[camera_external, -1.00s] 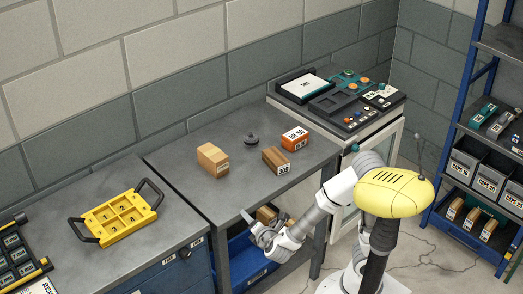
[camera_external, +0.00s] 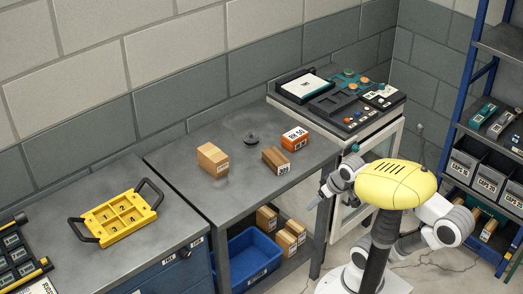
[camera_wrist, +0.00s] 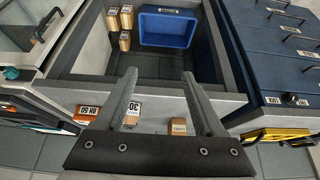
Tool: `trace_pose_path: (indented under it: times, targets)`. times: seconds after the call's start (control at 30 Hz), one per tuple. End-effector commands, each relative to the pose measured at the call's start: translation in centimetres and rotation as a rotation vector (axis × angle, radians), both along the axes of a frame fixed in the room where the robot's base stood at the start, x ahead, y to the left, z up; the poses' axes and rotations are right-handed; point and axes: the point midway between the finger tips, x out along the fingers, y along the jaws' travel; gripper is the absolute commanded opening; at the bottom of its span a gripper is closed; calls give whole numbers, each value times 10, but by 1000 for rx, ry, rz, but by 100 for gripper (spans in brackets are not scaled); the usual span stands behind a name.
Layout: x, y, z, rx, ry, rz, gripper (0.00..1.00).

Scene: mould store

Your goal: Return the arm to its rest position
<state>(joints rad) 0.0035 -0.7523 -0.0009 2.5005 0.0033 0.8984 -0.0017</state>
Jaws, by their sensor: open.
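My gripper (camera_external: 320,197) is in front of the right end of the grey bench (camera_external: 235,180), beside my yellow-topped body. In the wrist view my gripper (camera_wrist: 159,75) has its two fingers apart with nothing between them. My arm is folded, with its elbow out to the right of my body. The hand is apart from the things on the bench top. Whether it overlaps the bench edge in depth is hard to tell.
On the bench are a tan box (camera_external: 212,158), a brown block (camera_external: 276,160), an orange box (camera_external: 295,138) and a dark knob-like piece (camera_external: 251,139). Below are a blue bin (camera_external: 250,257) and cartons (camera_external: 290,237). A blue shelf rack (camera_external: 455,125) stands close right.

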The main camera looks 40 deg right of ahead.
Motion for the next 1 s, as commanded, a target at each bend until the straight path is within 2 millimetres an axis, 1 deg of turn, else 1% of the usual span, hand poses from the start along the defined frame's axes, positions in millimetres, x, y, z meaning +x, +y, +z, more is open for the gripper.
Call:
trace_pose_path:
  times: [0.03, 0.17, 0.3, 0.7, 0.83, 0.9, 1.0]
  targets:
    - [0, 0, 25, 0, 1, 1, 71]
    - [0, 0, 56, -2, 2, 1, 71]
    - [0, 0, 93, -2, 2, 2, 71]
    - [0, 0, 194, -3, 3, 3, 71]
    - [0, 0, 217, -3, 4, 3, 71]
    - [0, 0, 225, -3, 4, 3, 71]
    - [0, 0, 231, -3, 4, 3, 71]
